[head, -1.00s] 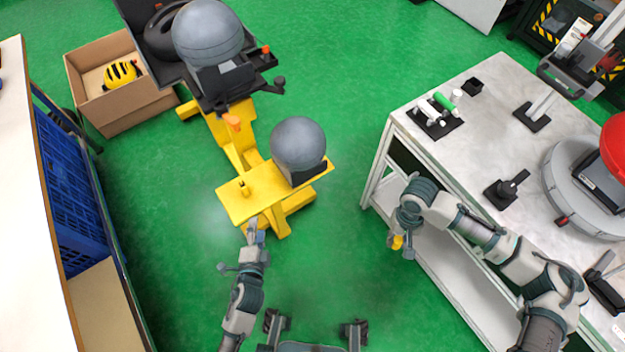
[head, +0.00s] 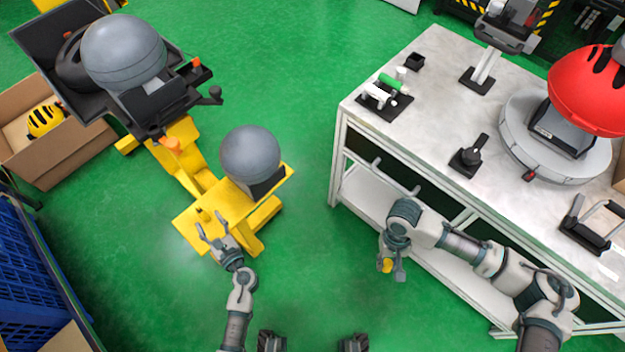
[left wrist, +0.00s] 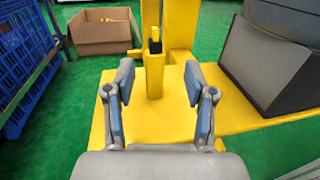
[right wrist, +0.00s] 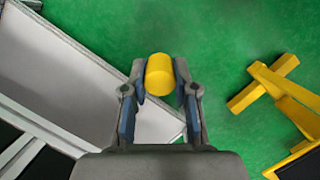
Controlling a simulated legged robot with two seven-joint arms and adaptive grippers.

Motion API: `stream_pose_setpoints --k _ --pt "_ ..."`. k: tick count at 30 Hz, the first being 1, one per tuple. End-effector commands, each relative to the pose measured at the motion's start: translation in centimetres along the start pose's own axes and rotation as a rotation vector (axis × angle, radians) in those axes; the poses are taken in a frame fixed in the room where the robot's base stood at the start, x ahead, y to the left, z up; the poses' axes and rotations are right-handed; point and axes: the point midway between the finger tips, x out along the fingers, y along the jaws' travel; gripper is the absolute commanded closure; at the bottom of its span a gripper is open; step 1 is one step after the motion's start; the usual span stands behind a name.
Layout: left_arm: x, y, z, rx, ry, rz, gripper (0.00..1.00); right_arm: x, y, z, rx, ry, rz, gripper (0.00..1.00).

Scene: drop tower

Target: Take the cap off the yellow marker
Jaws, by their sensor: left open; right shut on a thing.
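A yellow upright piece (left wrist: 155,75) with a black band and a small yellow tip (left wrist: 155,33) stands on the yellow stand's plate (left wrist: 120,110); it looks like the yellow marker in a holder. It shows small in the head view (head: 203,214). My left gripper (head: 213,226) is open at the plate's near edge; in the left wrist view its fingers (left wrist: 157,90) spread to either side of the upright, apart from it. My right gripper (right wrist: 160,95) is shut on a yellow cylinder (right wrist: 160,75), which looks like the marker's cap, beside the workbench.
A grey ball (head: 250,153) sits on the stand beside the upright. The white workbench (head: 430,90) with tools is on the right, close to my right arm. A cardboard box (head: 75,165) and blue crates (head: 25,265) are left. Green floor between is clear.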

Motion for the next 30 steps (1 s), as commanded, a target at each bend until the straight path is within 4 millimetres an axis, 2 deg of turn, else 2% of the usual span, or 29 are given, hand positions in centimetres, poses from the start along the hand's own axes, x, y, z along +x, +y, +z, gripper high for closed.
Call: stream_pose_setpoints --k 5,9,12,21,23,28,30 --pt "1.5 0.2 -0.2 0.000 0.000 0.001 0.45 1.0 0.0 -0.1 0.000 -0.011 -0.001 1.00" --pt "3.7 0.7 -0.8 0.001 0.002 0.001 0.45 2.8 0.0 -0.2 0.000 -0.030 0.000 1.00" --pt "5.1 0.6 -0.6 -0.001 0.002 0.000 0.45 3.1 0.0 -0.2 0.000 -0.034 0.000 1.00" --pt "5.7 0.6 -0.2 -0.002 -0.001 -0.001 0.45 3.0 0.0 -0.2 0.000 -0.032 0.000 1.00" --pt "5.7 0.6 -0.2 -0.002 -0.001 -0.001 0.58 3.0 0.0 -0.2 0.000 -0.033 0.000 1.00" --pt "5.7 0.6 -0.2 -0.003 0.000 -0.001 1.00 3.1 0.0 -0.2 0.000 -0.033 0.000 1.00" --pt "5.7 0.6 -0.2 -0.003 0.000 -0.001 1.00 3.1 0.0 -0.2 0.000 -0.033 0.000 1.00"
